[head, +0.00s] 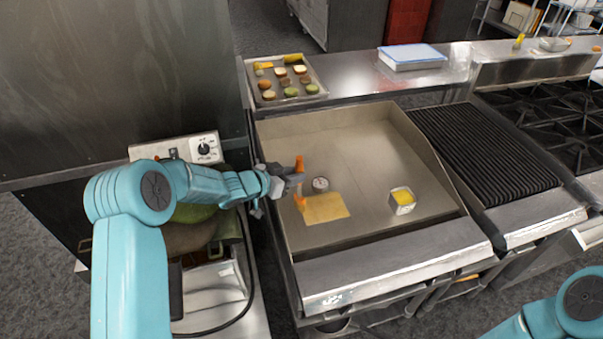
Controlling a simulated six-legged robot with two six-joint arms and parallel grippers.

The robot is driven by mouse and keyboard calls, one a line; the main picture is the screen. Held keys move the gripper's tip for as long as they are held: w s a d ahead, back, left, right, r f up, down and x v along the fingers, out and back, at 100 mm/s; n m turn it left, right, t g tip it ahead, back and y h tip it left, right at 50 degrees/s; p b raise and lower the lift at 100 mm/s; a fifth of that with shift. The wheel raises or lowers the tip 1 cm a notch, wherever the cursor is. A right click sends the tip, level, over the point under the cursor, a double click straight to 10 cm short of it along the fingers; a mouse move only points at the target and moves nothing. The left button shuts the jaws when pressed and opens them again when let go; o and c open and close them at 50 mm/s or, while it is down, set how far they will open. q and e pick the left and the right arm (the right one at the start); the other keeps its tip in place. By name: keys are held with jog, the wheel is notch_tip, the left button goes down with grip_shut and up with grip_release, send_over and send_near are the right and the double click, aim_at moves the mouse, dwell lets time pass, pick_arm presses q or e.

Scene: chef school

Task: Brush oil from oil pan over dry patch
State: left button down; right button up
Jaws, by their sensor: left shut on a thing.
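My left gripper (288,180) is shut on an orange brush (299,163) above the left part of the griddle. The brush's orange upper end stands above the jaws. Another orange part shows below them, at the left edge of the dry patch; I cannot tell if it touches. The dry patch (327,208) is a flat tan-yellow rectangle on the griddle plate. The oil pan (402,207), a small square metal container with yellow oil, stands on the griddle to the right of the patch. My right gripper is out of view; only part of that arm shows at lower right.
A small round dial (320,184) lies on the griddle (360,150) just behind the patch. Raised walls edge the griddle. A tray of food pieces (268,101) and a blue-topped box (412,56) stand behind. A ribbed grill (485,150) is on the right.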

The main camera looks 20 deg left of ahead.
pick_arm(q)
jog(key=w+d, duration=0.9)
jog(key=d, duration=0.2)
jog(key=shift+w, duration=0.15)
dwell(1.3)
jog(key=shift+d, duration=0.1)
notch_tip(320, 180, up, 6)
dwell(0.6)
notch_tip(320, 180, up, 3)
dwell(0.5)
jog(key=shift+w, duration=0.1)
